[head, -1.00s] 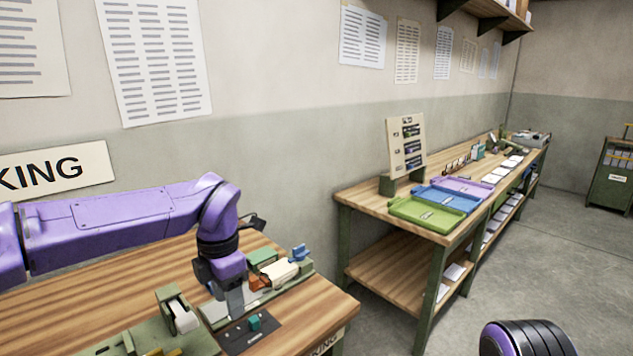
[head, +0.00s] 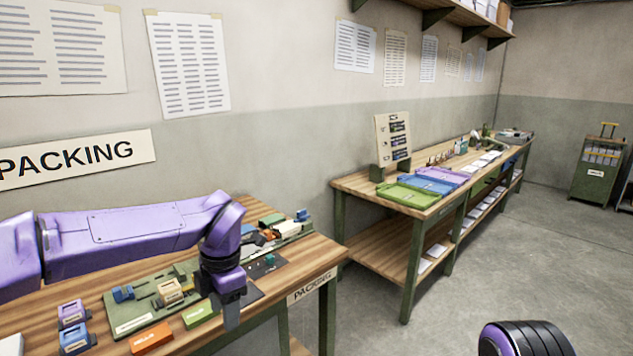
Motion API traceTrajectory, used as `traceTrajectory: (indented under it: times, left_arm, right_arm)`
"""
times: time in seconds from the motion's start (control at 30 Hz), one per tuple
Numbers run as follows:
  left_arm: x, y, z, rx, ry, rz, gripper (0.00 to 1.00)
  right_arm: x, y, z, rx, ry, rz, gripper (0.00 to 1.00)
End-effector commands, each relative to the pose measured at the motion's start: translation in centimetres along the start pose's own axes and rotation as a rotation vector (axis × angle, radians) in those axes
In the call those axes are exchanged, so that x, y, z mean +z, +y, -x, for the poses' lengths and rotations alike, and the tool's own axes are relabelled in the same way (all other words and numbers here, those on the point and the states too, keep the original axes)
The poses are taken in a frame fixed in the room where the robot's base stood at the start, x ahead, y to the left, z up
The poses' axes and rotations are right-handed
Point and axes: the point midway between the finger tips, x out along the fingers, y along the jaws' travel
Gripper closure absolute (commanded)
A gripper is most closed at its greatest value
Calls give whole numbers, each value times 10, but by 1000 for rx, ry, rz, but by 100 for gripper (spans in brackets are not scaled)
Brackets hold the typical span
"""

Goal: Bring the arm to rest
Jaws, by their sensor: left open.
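My left arm comes in from the left, purple, and reaches over the packing table (head: 110,283). My left gripper (head: 231,318) hangs fingers down at the table's front edge, near a green block (head: 200,314). Nothing shows between its fingers, though they are seen nearly edge on. A rounded black and purple part of my right arm shows at the bottom right. My right gripper is out of view.
Green fixtures (head: 130,313), an orange block (head: 151,338) and blue and purple pieces lie on the packing table. A second table (head: 352,187) holds green (head: 407,196), blue and purple trays. Grey floor (head: 400,335) lies clear on the right. A green cabinet (head: 596,175) stands far back.

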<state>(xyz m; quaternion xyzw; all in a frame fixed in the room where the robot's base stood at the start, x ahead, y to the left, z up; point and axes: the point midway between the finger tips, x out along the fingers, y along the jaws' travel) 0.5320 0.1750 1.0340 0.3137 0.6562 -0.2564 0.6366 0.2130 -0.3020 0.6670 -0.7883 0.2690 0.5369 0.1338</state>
Motion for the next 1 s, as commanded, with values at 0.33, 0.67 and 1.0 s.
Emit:
traceTrajectory:
  times: [0.33,0.67,1.0]
  left_arm:
    - [-28,13,-87,191,206,-97,51]
    - [-114,4,-249,527,514,-616,51]
    - [-253,-134,-370,394,361,-1544,51]
  right_arm:
    - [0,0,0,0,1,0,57]
    - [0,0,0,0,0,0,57]
    - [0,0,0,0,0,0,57]
